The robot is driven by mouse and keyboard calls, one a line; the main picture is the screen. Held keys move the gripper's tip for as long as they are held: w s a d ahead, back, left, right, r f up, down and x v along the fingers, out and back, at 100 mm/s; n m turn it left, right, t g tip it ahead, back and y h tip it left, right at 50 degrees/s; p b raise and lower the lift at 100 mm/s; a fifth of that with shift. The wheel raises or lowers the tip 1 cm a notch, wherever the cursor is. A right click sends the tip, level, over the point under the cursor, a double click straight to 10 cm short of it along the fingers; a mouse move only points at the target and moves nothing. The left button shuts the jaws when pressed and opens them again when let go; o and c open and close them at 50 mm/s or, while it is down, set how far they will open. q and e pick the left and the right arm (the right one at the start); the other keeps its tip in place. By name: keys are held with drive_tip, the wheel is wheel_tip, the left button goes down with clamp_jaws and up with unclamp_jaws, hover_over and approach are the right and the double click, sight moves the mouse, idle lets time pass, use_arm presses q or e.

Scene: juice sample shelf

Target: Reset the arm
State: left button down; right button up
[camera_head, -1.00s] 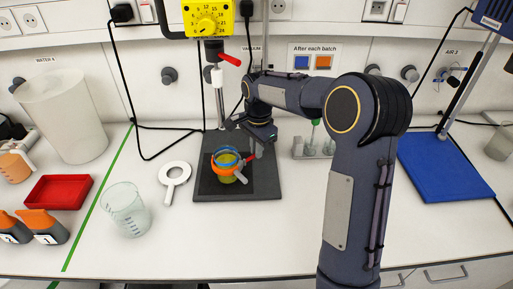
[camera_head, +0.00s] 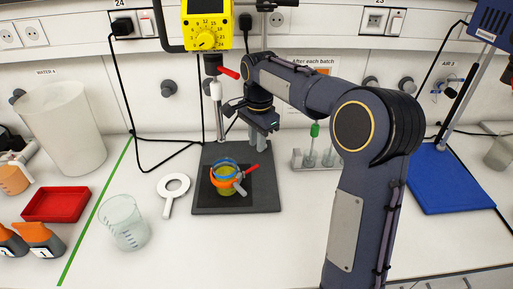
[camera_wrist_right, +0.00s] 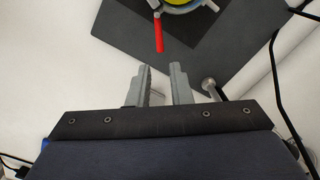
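My right gripper (camera_wrist_right: 161,82) is open and empty in the right wrist view, its two grey fingers apart with only bench and dark plate behind them. In the head view my right arm reaches in from the lower right, and its wrist is raised above the back of the dark stand plate (camera_head: 208,203). My left gripper is not in view.
A yellow stirrer head (camera_head: 208,25) hangs on the stand above the plate. A glass beaker (camera_head: 124,222), a white ring tool (camera_head: 174,190) and a red tray (camera_head: 57,199) are to the left. A blue plate (camera_head: 443,180) lies to the right. The front middle of the bench is clear.

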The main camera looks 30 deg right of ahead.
drive_tip(key=shift+r, duration=0.1)
idle(0.4)
drive_tip(key=s+a+r+n+t+y, duration=0.25)
drive_tip(key=s+n, duration=0.45)
drive_tip(key=s, duration=0.8)
drive_tip(key=s+a+f+n+t, duration=0.1)
drive_tip(key=s+a+f+n, duration=0.2)
drive_tip(key=s, duration=0.3)
drive_tip(key=s+a+f+n+t+y, duration=0.1)
drive_tip(key=s+a+f+n, duration=0.2)
drive_tip(key=s, duration=0.4)
drive_tip(key=shift+a+f+n, duration=0.35)
drive_tip(key=shift+a+n, duration=0.05)
drive_tip(key=shift+n, duration=0.1)
